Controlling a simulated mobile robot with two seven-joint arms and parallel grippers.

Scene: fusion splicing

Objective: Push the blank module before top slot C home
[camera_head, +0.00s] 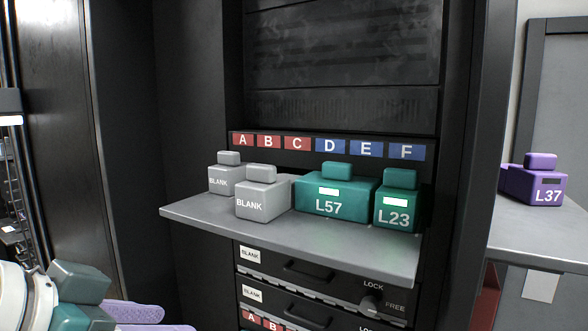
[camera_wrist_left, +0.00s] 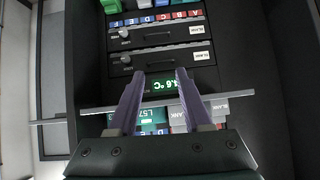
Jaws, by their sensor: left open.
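A pale grey blank module (camera_head: 262,200) with a small block on top stands on the grey shelf (camera_head: 390,245), farther out than a second blank module (camera_head: 221,181) behind it to the left. The red C label (camera_head: 297,143) is on the strip above, up and right of the nearer blank. The slot openings are largely hidden behind the modules. My left gripper (camera_head: 178,320) is at the lower left, below and in front of the shelf, touching no module. In the left wrist view its lilac fingers (camera_wrist_left: 158,74) are apart with nothing between them. My right gripper is not in view.
Teal modules L57 (camera_head: 335,195) and L23 (camera_head: 397,205) stand on the shelf right of the blanks. A purple module L37 (camera_head: 540,182) is on a side surface (camera_head: 535,235). The shelf's left end is bare.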

